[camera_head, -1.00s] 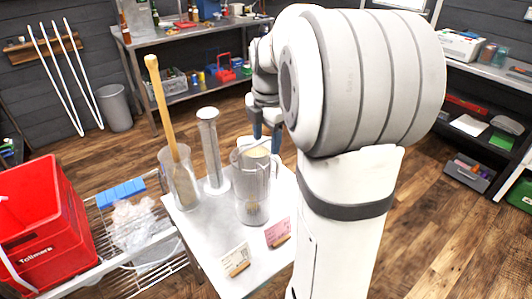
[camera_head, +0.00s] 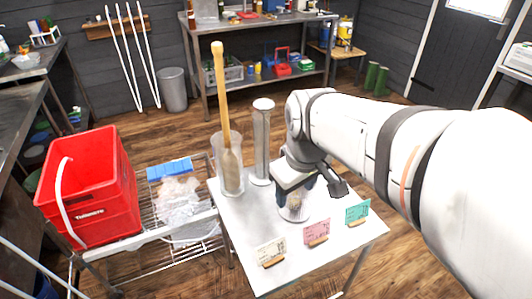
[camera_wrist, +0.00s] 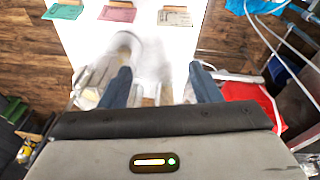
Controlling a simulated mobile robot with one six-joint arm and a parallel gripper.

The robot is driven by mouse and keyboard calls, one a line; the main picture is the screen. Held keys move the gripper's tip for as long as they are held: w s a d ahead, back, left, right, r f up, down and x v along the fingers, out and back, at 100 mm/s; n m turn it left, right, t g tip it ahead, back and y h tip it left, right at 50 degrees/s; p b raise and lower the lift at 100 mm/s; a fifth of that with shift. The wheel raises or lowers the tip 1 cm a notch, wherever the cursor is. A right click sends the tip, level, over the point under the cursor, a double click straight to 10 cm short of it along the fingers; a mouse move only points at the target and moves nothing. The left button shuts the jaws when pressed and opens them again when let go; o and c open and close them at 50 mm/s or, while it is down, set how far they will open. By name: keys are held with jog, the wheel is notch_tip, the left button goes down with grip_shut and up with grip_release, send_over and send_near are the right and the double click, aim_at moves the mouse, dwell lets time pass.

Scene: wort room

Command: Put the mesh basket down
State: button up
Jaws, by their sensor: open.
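My gripper (camera_head: 298,193) is open over the white table, its two blue fingers pointing down. A see-through vessel (camera_head: 292,213) with something tan near its middle stands at the fingers, partly hidden by them. I cannot tell whether it is the mesh basket; no mesh shows clearly. In the wrist view my gripper (camera_wrist: 160,70) has its fingers wide apart, and a blurred translucent thing (camera_wrist: 92,82) shows beside the left finger. Nothing is clearly clamped.
A red crate (camera_head: 90,190) and wire rack are at left.

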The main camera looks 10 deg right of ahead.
jog(key=s+m, duration=0.1)
jog(key=s+a+f+m, duration=0.1)
jog(key=s+f+m, duration=0.1)
jog(key=m, duration=0.1)
jog(key=shift+s+a+f+t, duration=0.2)
jog(key=shift+s+a+t, duration=0.05)
jog(key=shift+a+t, duration=0.05)
jog(key=shift+c, duration=0.4)
